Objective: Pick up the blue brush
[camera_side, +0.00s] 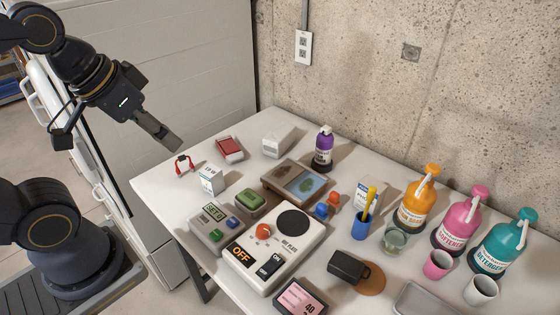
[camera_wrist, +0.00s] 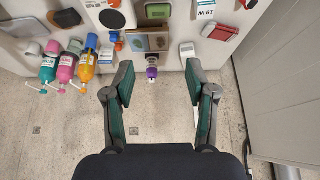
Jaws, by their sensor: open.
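A blue upright cylinder (camera_side: 361,227) stands right of centre on the white table, with a yellow stick (camera_side: 369,199) rising from it. No separate blue brush is clear; I cannot tell whether this is the brush or a cup holding it. The blue cylinder also shows in the wrist view (camera_wrist: 92,41), left of the fingers. My gripper (camera_side: 168,138) is above and beyond the table's left edge, well apart from the cylinder. In the wrist view my gripper (camera_wrist: 159,66) has its fingers spread wide with nothing held between them.
Orange (camera_side: 416,205), pink (camera_side: 456,225) and teal (camera_side: 502,245) bottles stand at the right near the concrete wall. A purple bottle (camera_side: 323,150) stands at the back.

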